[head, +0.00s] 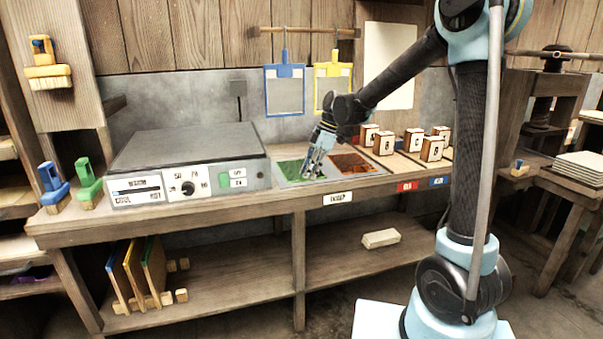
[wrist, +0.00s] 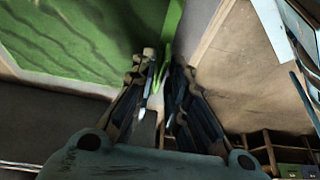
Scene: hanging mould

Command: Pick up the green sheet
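The green sheet (head: 293,170) lies in the left part of a shallow grey tray (head: 283,184) on the bench. In the wrist view, the sheet (wrist: 60,45) fills the upper left, with dark wavy marks. My gripper (head: 316,168) points down at the sheet's right side. In the wrist view, my gripper's fingers (wrist: 163,68) are close together. A narrow bright green strip (wrist: 172,28) runs down to the gap between the fingertips. I cannot tell whether the fingers press on it. The fingers hide part of the sheet in the head view.
An orange-brown sheet (head: 351,163) lies right of the green one. Several small wooden blocks (head: 432,149) stand farther right. A hot plate box (head: 188,160) stands to the left. Blue (head: 284,90) and yellow (head: 331,84) frames hang from a rail behind.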

